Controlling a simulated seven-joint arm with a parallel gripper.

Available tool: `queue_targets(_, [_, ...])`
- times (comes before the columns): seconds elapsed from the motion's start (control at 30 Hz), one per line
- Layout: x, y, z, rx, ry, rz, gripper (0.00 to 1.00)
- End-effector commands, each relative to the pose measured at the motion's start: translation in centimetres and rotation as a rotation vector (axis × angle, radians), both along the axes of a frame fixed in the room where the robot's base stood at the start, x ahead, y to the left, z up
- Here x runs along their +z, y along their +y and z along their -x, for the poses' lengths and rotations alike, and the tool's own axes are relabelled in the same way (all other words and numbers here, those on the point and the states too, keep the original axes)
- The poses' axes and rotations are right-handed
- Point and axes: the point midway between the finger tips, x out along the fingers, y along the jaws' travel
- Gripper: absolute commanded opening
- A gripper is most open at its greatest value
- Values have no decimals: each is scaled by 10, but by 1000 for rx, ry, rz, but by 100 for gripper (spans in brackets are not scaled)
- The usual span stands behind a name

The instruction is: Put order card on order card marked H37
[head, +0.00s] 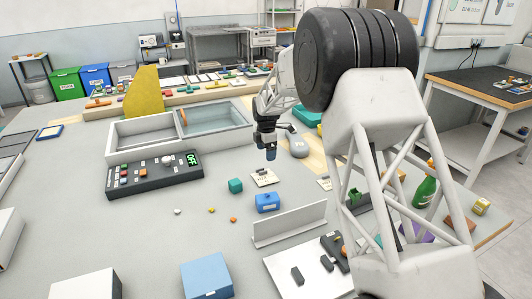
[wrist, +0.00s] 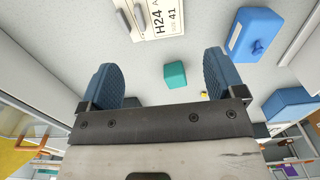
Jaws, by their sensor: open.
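A white order card (wrist: 168,22), printed H24 and 41, lies on the grey table at the top of the wrist view, partly cut off. In the head view, a small white card (head: 264,178) lies just below my gripper (head: 271,155). Another card (head: 325,184) lies farther right, partly hidden by my arm. Its print is too small to read. No marking H37 is legible in either view. In the wrist view my gripper (wrist: 160,68) has its two blue fingers wide apart, with nothing between them. It hangs above the table.
A teal cube (head: 236,186) and a blue box (head: 267,203) stand near the card; small coloured bits lie to their left. A control panel (head: 155,176) and a two-part tray (head: 146,134) stand to the left. A low upright plate (head: 290,224) stands in front.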

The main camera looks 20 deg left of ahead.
Motion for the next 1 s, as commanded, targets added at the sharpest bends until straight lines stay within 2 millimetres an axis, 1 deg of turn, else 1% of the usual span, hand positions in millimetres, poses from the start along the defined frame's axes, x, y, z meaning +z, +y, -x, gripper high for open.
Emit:
queue_targets(0.77, [2, -2, 0, -5, -1, -1, 88])
queue_targets(0.87, [7, -8, 1, -21, -3, -1, 88])
queue_targets(1.0, [22, -26, 4, -76, -8, -5, 88])
